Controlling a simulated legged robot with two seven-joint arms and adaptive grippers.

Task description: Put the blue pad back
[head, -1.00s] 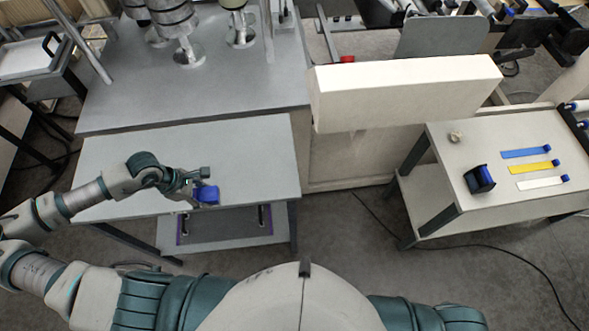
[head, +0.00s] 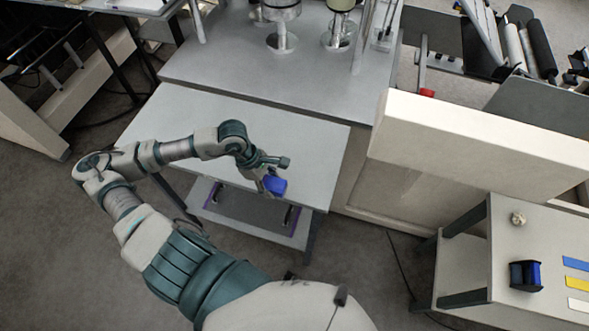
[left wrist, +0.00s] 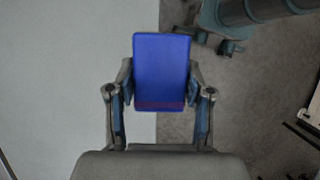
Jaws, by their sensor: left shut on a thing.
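The blue pad (head: 276,187) is a small solid blue block at the end of my left arm in the head view. My left gripper (head: 268,179) is shut on it, near the front right edge of the grey table (head: 200,125). In the left wrist view the pad (left wrist: 162,62) stands out between the two fingers of my left gripper (left wrist: 160,88). Behind it there, the light table surface fills the left and the grey floor the right. How high the pad is over the table I cannot tell.
A white side table (head: 483,235) at the right holds a dark and blue holder (head: 525,275), a small pale roll (head: 518,219) and blue, yellow and white strips (head: 577,284). A cream panel (head: 480,135) stands between the tables. The grey table's top is mostly bare.

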